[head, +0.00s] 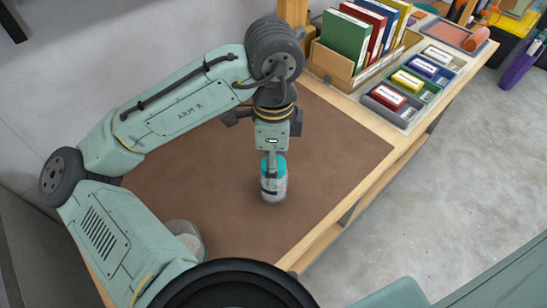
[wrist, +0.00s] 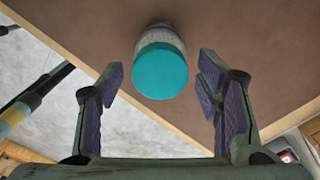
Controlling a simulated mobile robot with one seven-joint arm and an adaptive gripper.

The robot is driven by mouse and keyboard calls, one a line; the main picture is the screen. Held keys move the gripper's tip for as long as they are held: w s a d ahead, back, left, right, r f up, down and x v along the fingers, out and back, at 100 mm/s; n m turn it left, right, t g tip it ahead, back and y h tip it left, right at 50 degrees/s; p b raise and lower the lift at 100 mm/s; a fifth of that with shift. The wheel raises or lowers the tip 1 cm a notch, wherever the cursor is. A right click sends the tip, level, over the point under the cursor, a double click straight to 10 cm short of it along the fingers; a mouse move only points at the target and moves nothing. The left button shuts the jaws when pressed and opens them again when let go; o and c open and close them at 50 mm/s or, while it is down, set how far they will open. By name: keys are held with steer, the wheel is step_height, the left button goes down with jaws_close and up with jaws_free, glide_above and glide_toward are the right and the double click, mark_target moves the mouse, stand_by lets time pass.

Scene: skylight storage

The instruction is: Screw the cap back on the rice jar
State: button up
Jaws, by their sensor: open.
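A clear jar with pale contents (head: 276,195) stands upright on the brown mat, with a teal cap (head: 281,163) on its top. I cannot tell how tightly the cap sits. In the wrist view the cap (wrist: 160,72) faces me, with the jar's pale body (wrist: 160,34) behind it. My gripper (wrist: 160,80) is open, one finger to each side of the cap, with gaps between. In the head view my gripper (head: 269,172) points down over this jar and partly hides it. A second glass jar with pale contents (head: 188,236) is partly hidden by my arm; no cap shows on it.
The brown mat (head: 335,150) is otherwise clear around the jar. A wooden box of coloured books (head: 335,65) and several small bins with coloured blocks (head: 390,97) stand at the back right. The table's wooden edge (head: 350,190) runs along the right, with open floor beyond.

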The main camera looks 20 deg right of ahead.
steer(key=shift+r, duration=3)
steer(key=shift+r, duration=0.1)
step_height(320, 180, up, 12)
steer(key=shift+s, duration=0.1)
